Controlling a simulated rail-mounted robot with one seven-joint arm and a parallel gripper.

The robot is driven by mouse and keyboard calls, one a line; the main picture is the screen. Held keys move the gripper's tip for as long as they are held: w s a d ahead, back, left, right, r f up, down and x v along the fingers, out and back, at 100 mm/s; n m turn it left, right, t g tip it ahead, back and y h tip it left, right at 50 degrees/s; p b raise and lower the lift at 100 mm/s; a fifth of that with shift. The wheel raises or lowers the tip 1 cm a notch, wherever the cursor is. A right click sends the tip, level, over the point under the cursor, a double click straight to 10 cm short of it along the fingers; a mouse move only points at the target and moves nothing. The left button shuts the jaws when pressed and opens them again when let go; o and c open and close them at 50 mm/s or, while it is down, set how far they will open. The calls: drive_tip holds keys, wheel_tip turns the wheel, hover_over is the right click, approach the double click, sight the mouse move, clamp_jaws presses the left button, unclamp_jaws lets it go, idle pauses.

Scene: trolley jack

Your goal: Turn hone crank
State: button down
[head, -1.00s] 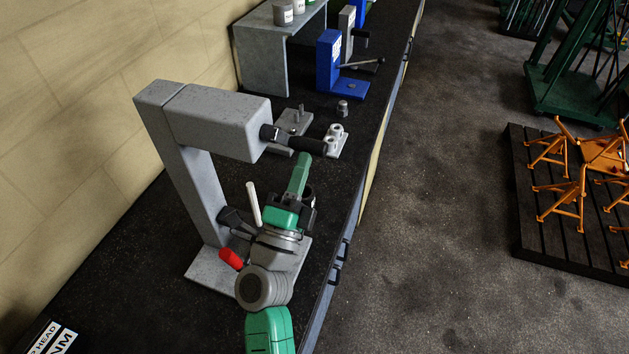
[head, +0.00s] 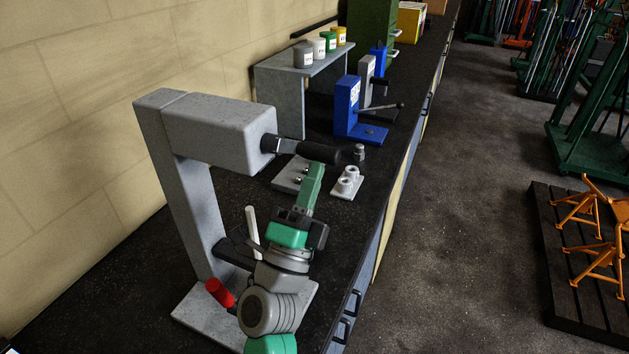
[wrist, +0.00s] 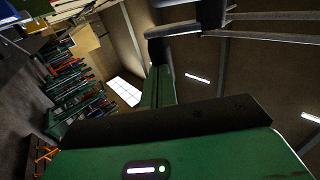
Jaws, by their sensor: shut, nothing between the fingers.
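The hone is a grey machine (head: 218,130) on the dark bench, with a tall column and a box-shaped head. Its crank has a black handle (head: 320,152) that sticks out to the right from the front of the head. My gripper (head: 315,168), with green fingers, points up just below the handle in the head view. The fingers are closed together and empty. I cannot tell whether they touch the handle. In the wrist view the green fingers (wrist: 158,88) rise toward a dark angled part at the top, which I cannot identify for sure.
A red grip (head: 219,292) and a white rod (head: 252,231) are close to my arm at the hone's base. A plate with white cups (head: 347,181) and a blue lever press (head: 348,108) stand behind. The floor at right is open before a pallet with orange stands (head: 590,240).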

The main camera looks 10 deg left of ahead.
drive_tip(key=w+f+b+v, duration=0.1)
drive_tip(key=b+v, duration=0.1)
drive_tip(key=v, duration=1.1)
drive_tip(key=shift+s+f, duration=0.3)
drive_tip(key=shift+f, duration=0.1)
